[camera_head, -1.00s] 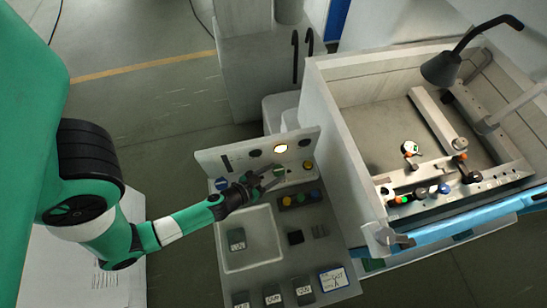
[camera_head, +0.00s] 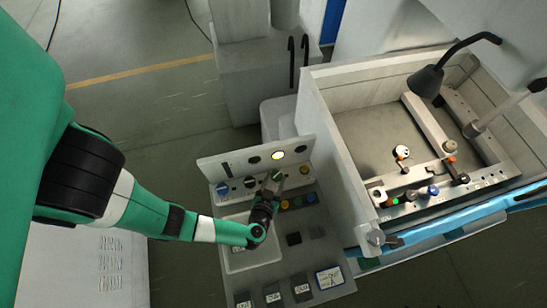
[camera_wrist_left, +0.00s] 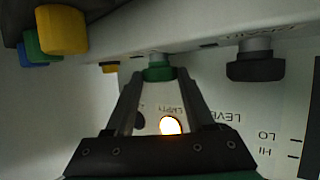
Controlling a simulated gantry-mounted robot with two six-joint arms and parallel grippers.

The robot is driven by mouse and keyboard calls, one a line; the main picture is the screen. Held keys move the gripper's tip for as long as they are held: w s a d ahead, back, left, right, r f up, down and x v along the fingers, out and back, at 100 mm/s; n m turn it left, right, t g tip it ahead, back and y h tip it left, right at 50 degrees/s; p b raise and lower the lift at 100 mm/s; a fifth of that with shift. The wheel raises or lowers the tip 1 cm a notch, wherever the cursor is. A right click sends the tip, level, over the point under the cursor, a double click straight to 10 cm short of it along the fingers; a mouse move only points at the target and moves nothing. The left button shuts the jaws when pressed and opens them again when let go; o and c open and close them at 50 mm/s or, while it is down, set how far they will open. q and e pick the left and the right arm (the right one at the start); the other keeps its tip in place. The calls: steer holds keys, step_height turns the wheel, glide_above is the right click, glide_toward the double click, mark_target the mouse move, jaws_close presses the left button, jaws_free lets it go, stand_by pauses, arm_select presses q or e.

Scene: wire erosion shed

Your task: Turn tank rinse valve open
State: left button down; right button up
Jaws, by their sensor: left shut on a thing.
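A row of knobs runs along the upright panel (camera_head: 215,170) of the small bench. A green knob (camera_head: 276,174) is between a black knob (camera_head: 250,182) and a yellow knob (camera_head: 305,169). My left gripper (camera_head: 272,183) is shut on the green knob, whose rim shows between the fingertips in the left wrist view (camera_wrist_left: 158,72). The fingers partly hide the knob in the head view. I cannot read a label that marks which knob is the tank rinse valve. My right gripper is not in view.
A lit yellow lamp (camera_head: 278,155) is above the green knob. A large open tank (camera_head: 322,106) with fixtures stands to the right.

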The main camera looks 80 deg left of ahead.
arm_select(q)
steer(key=shift+w+d+r+n+g+y, duration=0.1)
steer(key=shift+w+n+g+y, duration=0.15)
steer(key=shift+n+g, duration=0.3)
steer(key=shift+w+d+r+n+g+y, duration=0.1)
steer(key=shift+w+n+g+y, duration=0.05)
steer(key=shift+n+g+y, duration=0.3)
steer(key=n+g, duration=0.1)
steer(key=n+g+b, duration=0.1)
steer(key=g, duration=0.1)
steer(key=shift+w+f+n+y, duration=0.15)
steer(key=shift+w+n+y, duration=0.15)
steer(key=shift+n, duration=0.1)
steer(key=n+g+b, duration=0.1)
steer(key=g+b, duration=0.1)
steer(key=n+g+b, duration=0.3)
steer(key=n+g, duration=0.1)
steer(key=shift+w+a+f+b, duration=0.1)
steer(key=shift+w+f+b, duration=0.05)
steer(key=shift+w+b, duration=0.25)
steer(key=shift+w+r+n+g+h+b, duration=0.1)
steer(key=shift+n+g+h+b, duration=0.25)
steer(key=shift+n+g+b, duration=0.2)
steer(key=shift+w+r+n+g+h+b, duration=0.1)
steer(key=shift+n+g+h+b, duration=0.3)
steer(key=shift+g, duration=0.25)
steer(key=shift+a+r+n, duration=0.1)
steer(key=shift+n, duration=0.15)
